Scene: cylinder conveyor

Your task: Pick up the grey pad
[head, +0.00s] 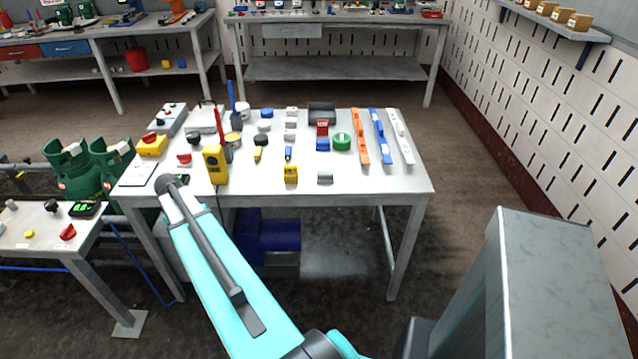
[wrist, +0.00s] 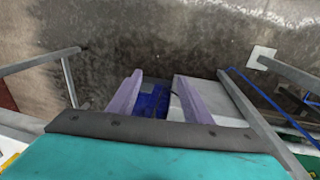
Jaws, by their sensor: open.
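A small grey block that looks like the grey pad (head: 325,177) lies near the front edge of the white-topped table (head: 380,184) in the head view, right of a yellow piece. Several other small pale grey pieces (head: 291,124) lie farther back, so I cannot be sure which is the pad. In the wrist view my gripper (wrist: 156,76) is open and empty, its two purple fingers apart over the floor and a blue object. The pad does not show there. The head view shows my arm at the table's front left, but I cannot make out the gripper's fingers.
A yellow meter (head: 215,165) stands upright at the table's front left. Long orange (head: 360,136), blue and white bars lie at the right. A blue machine (head: 268,238) sits under the table. The table's front right corner is clear.

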